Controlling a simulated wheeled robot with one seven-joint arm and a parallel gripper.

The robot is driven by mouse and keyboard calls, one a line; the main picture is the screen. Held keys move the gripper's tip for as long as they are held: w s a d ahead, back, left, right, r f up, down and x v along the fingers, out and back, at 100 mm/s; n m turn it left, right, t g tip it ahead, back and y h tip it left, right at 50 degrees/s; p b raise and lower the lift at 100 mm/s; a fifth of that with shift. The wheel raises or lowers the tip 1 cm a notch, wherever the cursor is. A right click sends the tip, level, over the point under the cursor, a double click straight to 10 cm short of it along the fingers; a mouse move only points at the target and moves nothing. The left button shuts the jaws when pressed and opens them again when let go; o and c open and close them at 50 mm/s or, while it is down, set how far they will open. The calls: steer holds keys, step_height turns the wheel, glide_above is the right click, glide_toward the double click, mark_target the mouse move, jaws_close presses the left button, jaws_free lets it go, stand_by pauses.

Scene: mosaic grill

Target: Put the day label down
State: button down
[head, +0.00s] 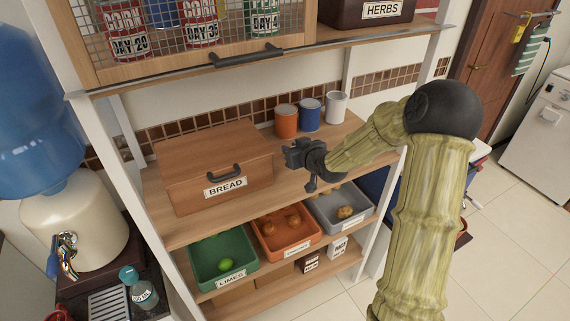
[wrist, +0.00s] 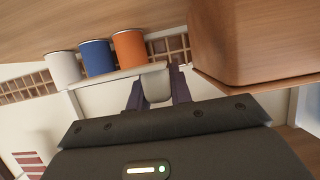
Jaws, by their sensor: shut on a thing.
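My gripper (head: 300,158) is in front of the middle shelf, just right of the bread box. In the wrist view its two dark fingers (wrist: 159,92) are shut on a small pale piece, the day label (wrist: 156,86). No writing on the label can be made out, and I cannot pick it out in the head view. The label appears held clear of the shelf. Day cans marked DAY 20 (head: 130,43) and DAY 4 (head: 264,20) stand behind the mesh door at the top.
The bread box (head: 217,163) fills the left of the middle shelf (head: 345,178). Orange (head: 286,120), blue (head: 310,114) and white (head: 336,106) cans stand at its back. Green (head: 221,255), orange (head: 285,234) and grey (head: 340,208) bins sit below. Bare wood shows right of my gripper.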

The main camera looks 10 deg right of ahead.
mark_target(293, 174)
steer(key=shift+w+d+f, duration=0.1)
steer(key=shift+d+f, duration=0.1)
steer(key=shift+f, duration=1.75)
steer(key=shift+f, duration=0.1)
steer(key=shift+f+p, duration=0.5)
steer(key=shift+f, duration=1.5)
steer(key=shift+f, duration=0.2)
steer(key=c, duration=1.3)
jaws_free()
steer(key=shift+r, duration=0.1)
steer(key=shift+o, duration=0.2)
